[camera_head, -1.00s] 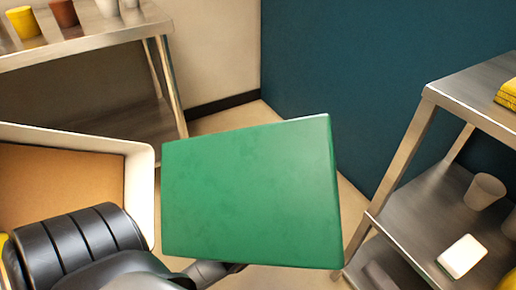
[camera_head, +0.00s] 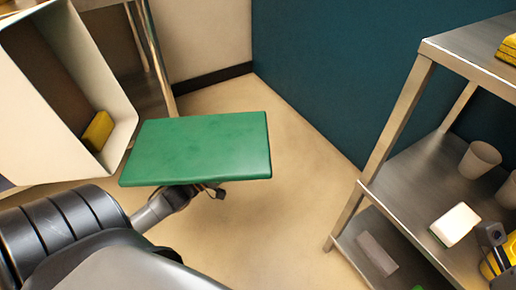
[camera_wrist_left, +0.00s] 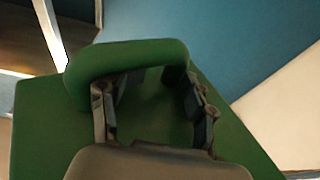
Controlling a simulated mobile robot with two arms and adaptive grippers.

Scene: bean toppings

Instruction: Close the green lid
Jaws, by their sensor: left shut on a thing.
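The green lid (camera_head: 200,148) is a thick, flat rectangular slab near the middle of the head view, held in the air above the floor. My left gripper (camera_wrist_left: 155,108) is under it, shut on the lid's arched green handle (camera_wrist_left: 125,57). The lid's underside also fills much of the left wrist view (camera_wrist_left: 45,130). In the head view the lid hides most of my left fingers.
A white open box (camera_head: 35,150) stands tilted in view at the left, with a yellow block (camera_head: 98,131) inside. A metal shelf (camera_head: 400,125) at the right holds cups (camera_head: 479,160) and a white block (camera_head: 455,225). Floor (camera_head: 270,235) between them is clear.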

